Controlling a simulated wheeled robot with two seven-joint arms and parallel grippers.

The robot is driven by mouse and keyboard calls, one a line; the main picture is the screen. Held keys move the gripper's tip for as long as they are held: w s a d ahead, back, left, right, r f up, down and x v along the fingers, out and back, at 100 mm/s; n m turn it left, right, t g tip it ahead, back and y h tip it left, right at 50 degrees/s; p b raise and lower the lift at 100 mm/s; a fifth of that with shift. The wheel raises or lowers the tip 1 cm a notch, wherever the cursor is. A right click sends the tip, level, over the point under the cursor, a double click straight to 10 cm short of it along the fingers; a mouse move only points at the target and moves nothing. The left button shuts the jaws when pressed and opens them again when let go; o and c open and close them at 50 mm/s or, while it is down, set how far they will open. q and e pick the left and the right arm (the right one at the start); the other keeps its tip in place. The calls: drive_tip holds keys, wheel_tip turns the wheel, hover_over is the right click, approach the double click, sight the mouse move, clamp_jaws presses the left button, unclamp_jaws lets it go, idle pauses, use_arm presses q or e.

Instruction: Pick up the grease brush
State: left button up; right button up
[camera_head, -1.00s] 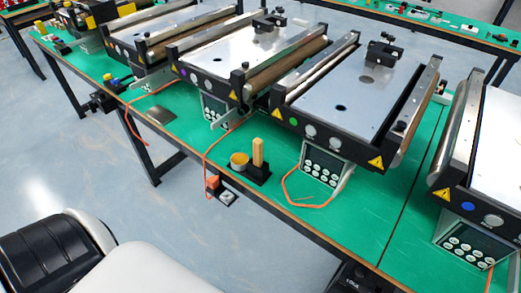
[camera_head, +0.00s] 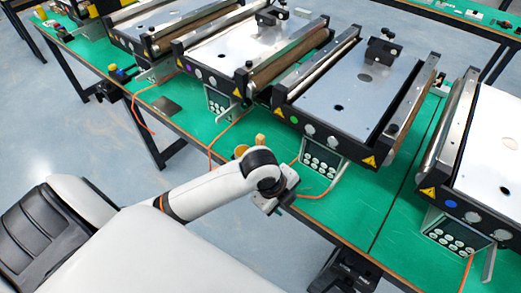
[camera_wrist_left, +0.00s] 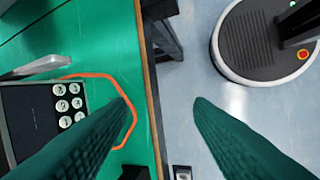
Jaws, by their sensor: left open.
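The grease brush seems to be the upright tan wooden piece (camera_head: 260,139) near the table's front edge. Only its top shows in the head view; my left arm hides the rest. A yellow-topped cup (camera_head: 240,151) stands beside it, partly hidden. My left gripper (camera_head: 275,203) is at the table's front edge, in front of the brush and a little to its right. In the wrist view its two dark green fingers (camera_wrist_left: 160,108) are spread apart with nothing between them. The brush cannot be made out in that view. My right gripper is not in view.
A mini conveyor (camera_head: 345,85) with a button panel (camera_head: 320,160) stands behind the gripper. An orange cable (camera_wrist_left: 133,120) loops on the green table. The table's edge (camera_wrist_left: 148,90) runs beneath the fingers, with floor beyond. Another conveyor (camera_head: 490,150) stands at the right.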

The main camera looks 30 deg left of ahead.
use_arm(q)
drive_tip(key=w+a+r+m+y, duration=0.1)
drive_tip(key=w+a+r+m, duration=0.4)
drive_tip(key=w+a+m, duration=0.3)
wheel_tip(320, 180, up, 6)
drive_tip(key=m+g+y, duration=0.1)
drive_tip(key=m+g, duration=0.1)
drive_tip(key=m, duration=0.6)
hover_over(260, 137)
drive_tip(key=s, duration=0.1)
drive_tip(key=f, duration=0.2)
drive_tip(key=f+p, duration=0.1)
drive_tip(key=w+f, duration=0.1)
drive_tip(key=f, duration=0.1)
drive_tip(key=shift+f+p, duration=0.7)
drive_tip(key=shift+f, duration=0.25)
drive_tip(key=shift+t, duration=0.3)
drive_tip(key=f, duration=0.2)
drive_tip(key=f+p, duration=0.1)
drive_tip(key=f, duration=0.1)
drive_tip(key=shift+w+f, duration=0.1)
drive_tip(key=shift+w, duration=0.15)
clamp_jaws()
